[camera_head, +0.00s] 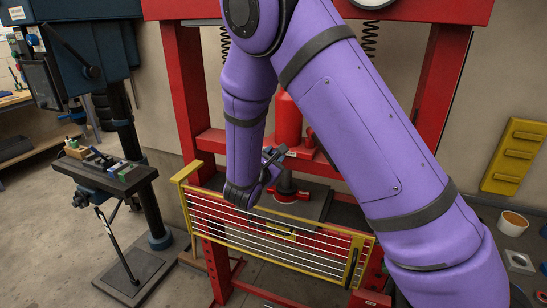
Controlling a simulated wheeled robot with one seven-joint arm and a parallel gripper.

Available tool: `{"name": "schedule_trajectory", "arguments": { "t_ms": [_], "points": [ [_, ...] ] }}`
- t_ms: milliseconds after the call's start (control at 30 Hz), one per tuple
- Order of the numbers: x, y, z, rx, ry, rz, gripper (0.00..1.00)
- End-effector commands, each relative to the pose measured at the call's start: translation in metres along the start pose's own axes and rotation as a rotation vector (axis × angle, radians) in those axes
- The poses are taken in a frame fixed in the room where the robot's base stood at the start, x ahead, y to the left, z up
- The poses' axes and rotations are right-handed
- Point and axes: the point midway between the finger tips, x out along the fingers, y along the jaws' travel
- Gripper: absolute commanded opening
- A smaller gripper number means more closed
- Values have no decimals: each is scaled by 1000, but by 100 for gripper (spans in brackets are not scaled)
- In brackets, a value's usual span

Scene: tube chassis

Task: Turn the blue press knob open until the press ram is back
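The red press frame (449,72) stands in front of me. Its red cylinder (288,121) hangs in the middle, and the dark ram (286,182) below it points down toward the grey press bed (312,205). My purple arm covers much of the frame's centre and right. My gripper (274,156) is beside the cylinder's lower left, behind the yellow guard's top edge. Its fingers are small and partly hidden, so I cannot tell whether they are open or hold anything. I cannot make out the blue press knob; my arm or gripper may cover it.
A yellow-framed guard with horizontal bars (300,252) crosses the press front, close below my wrist. A drill press with a dark table (118,176) stands at the left. A yellow rack (513,155) hangs on the right wall, above a white cup (512,224) on a grey surface.

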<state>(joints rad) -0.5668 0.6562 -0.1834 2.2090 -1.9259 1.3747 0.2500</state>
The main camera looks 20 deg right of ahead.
Motion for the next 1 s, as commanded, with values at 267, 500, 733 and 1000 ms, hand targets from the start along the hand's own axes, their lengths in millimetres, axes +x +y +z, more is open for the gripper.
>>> {"name": "schedule_trajectory", "arguments": {
  "t_ms": [267,500,733,1000],
  "points": [
    [-1,0,-1,-266,-6,7,12],
    [-1,-1,-1,-494,-11,13,12],
    [-1,-1,-2,-713,-15,19,12],
    [-1,-1,-2,-959,-21,26,12]
  ]
}}
